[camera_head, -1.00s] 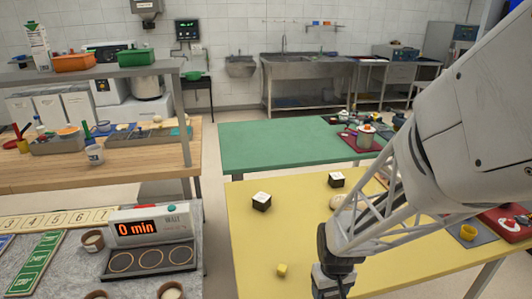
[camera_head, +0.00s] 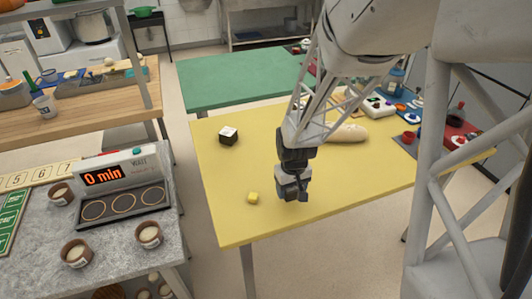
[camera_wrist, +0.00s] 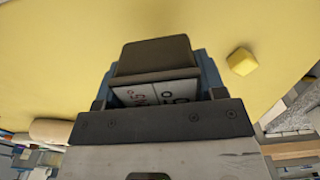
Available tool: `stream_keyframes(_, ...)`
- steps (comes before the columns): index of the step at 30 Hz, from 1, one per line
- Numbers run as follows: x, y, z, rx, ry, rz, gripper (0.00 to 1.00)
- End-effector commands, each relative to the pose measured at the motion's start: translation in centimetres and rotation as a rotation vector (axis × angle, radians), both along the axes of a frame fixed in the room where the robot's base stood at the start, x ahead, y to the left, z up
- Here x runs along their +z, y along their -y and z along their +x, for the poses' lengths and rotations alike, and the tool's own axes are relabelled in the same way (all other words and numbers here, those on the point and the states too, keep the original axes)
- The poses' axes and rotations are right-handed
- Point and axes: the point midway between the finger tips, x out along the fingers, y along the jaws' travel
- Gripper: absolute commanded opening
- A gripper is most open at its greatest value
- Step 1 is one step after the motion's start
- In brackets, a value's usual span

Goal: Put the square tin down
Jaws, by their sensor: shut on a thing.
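My gripper (camera_head: 292,188) hangs above the yellow table, toward its front edge, right of a small yellow cube. In the wrist view my gripper (camera_wrist: 158,95) is shut on the square tin (camera_wrist: 185,92). A white face with dark and reddish printing shows between the dark jaw parts, and blue-grey sides stick out left and right. In the head view the tin is small and mostly merges with the gripper. The tin's underside is hidden, and I cannot tell its exact gap to the table.
The yellow table (camera_head: 222,215) has bare room around the small yellow cube (camera_head: 253,198). A dark cube with a white top (camera_head: 228,136) stands farther back. A pale loaf-like thing (camera_head: 348,133) lies behind my arm. A timer panel (camera_head: 120,185) stands on the left counter.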

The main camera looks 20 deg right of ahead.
Motion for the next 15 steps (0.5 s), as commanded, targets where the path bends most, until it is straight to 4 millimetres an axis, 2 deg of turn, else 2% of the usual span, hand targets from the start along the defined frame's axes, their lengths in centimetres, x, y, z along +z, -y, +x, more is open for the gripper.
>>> stream_keyframes(9,-0.5,0.9,4.3,0.0,-0.001,0.0,0.34)
stream_keyframes(15,-0.6,1.3,6.3,0.0,0.0,0.0,0.34)
